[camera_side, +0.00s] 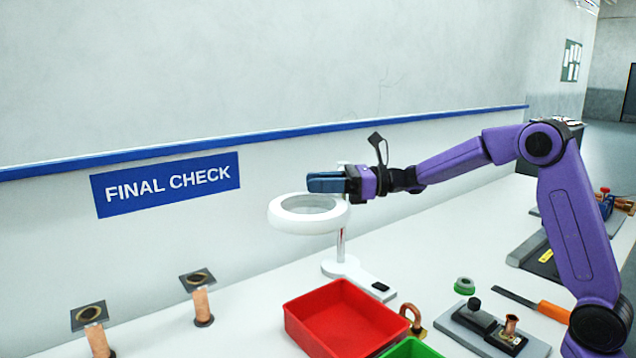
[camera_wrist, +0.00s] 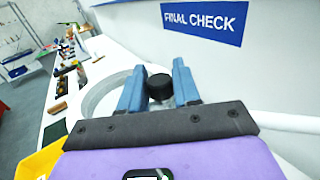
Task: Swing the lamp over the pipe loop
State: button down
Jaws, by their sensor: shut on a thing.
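The lamp is a white ring-shaped head (camera_side: 284,220) on a slim post with a white base (camera_side: 341,267). Part of its ring also shows in the wrist view (camera_wrist: 97,98). My gripper (camera_side: 312,183) is at the top of the ring. In the wrist view, my gripper (camera_wrist: 156,80) has its two blue fingers on either side of a black knob (camera_wrist: 158,88), shut on it. A bent copper pipe (camera_side: 411,314), which looks like the pipe loop, stands beside the red tray, right of and nearer than the lamp. The lamp head is not over it.
A red tray (camera_side: 340,312) and a green tray (camera_side: 415,349) stand in front. Two copper tubes (camera_side: 202,306) (camera_side: 97,340) stand at left near square plates. A black fixture (camera_side: 490,325), green roll (camera_side: 464,286) and orange-handled tool (camera_side: 553,311) lie at right. The wall is close behind.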

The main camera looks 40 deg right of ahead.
jog(key=s+d+n+g+y, duration=0.3)
jog(key=s+d+n+g, duration=0.4)
jog(key=d+g, duration=0.3)
jog(key=shift+s+d+r+g, duration=0.2)
jog(key=shift+s+d+g, duration=0.3)
jog(key=shift+d, duration=0.5)
jog(key=shift+s, duration=0.1)
jog(key=c, duration=0.9)
grip_release()
jog(key=shift+f, duration=0.1)
jog(key=shift+w+d, duration=0.2)
jog(key=shift+d, duration=3.45)
